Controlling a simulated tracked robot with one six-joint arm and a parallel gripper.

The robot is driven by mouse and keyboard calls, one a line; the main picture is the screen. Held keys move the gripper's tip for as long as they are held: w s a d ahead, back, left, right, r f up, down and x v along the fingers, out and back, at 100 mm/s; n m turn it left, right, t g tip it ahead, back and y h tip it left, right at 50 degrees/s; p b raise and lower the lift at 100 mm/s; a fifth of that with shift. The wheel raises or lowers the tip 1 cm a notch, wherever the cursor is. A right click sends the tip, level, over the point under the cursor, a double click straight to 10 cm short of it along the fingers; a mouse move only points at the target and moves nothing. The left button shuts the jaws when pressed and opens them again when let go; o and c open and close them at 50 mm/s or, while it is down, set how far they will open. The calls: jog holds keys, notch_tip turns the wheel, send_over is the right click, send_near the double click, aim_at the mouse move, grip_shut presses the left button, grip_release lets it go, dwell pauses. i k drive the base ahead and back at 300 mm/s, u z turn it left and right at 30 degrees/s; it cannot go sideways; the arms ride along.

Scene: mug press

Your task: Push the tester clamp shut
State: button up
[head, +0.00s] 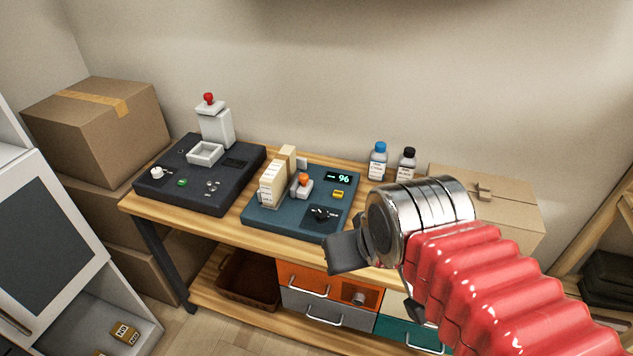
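The teal tester (262,222) sits on the wooden bench. It has a lit display reading 96, a yellow button and a black knob. A cream upright block with labelled slabs (272,183) stands at its left side. Beside it is a small white fixture with an orange top (304,183); I cannot tell which of these parts is the clamp, or whether it is open or shut. My gripper (362,262) is in front and to the right of the tester, apart from it. One dark finger shows clearly; the rest is largely hidden by my wrist.
A black press unit (185,195) with a red-knobbed white column stands left of the tester. Two bottles (378,162), one blue-capped and one black-capped, stand behind on the right. A cardboard box (505,205) is at the right, other boxes (95,120) at the left. Drawers are below.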

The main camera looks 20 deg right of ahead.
aim_at(302, 187)
jog(key=z, duration=0.05)
jog(key=k, duration=1.25)
jog(key=u, duration=0.1)
jog(key=i, duration=0.85)
jog(key=u, duration=0.85)
jog(key=i, duration=0.75)
jog(key=u, duration=0.25)
